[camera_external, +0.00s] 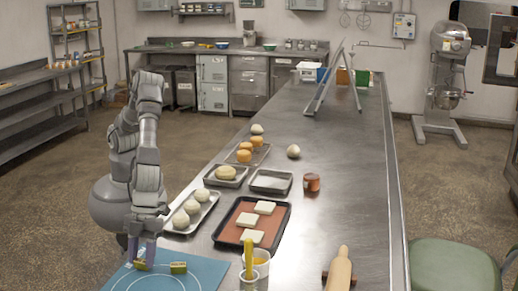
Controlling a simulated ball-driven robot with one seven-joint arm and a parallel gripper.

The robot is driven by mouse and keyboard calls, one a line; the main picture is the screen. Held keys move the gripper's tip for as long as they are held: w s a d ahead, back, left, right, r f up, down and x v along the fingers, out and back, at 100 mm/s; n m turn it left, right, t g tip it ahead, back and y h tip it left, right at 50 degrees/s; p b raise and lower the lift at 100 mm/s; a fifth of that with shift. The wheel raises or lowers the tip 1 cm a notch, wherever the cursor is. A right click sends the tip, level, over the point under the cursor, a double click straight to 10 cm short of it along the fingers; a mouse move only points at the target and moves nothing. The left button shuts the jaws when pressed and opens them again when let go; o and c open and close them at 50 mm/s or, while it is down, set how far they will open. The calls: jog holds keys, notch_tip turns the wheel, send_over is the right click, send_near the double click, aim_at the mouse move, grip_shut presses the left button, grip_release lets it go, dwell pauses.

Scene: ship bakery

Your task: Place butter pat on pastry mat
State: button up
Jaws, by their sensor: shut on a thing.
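The pastry mat (205,271) is a blue sheet with white rings at the near left end of the steel counter. My gripper (141,262) points down over its left part and is shut on a small yellow piece, the butter pat (140,266). The pat is at or just above the mat; I cannot tell whether it touches. The fingers hide part of it. A yellow-and-green block (178,267) lies just right of my gripper, over the mat.
Behind are a tray of white dough balls (207,208) and a dark tray with pale squares (281,224). A rolling pin (340,270) lies at the near right.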

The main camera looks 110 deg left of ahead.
jog(key=o, duration=1)
jog(key=shift+f, duration=0.1)
jog(key=p+v, duration=0.3)
jog(key=v, duration=0.9)
jog(key=shift+a+p, duration=0.1)
jog(key=shift+p, duration=0.2)
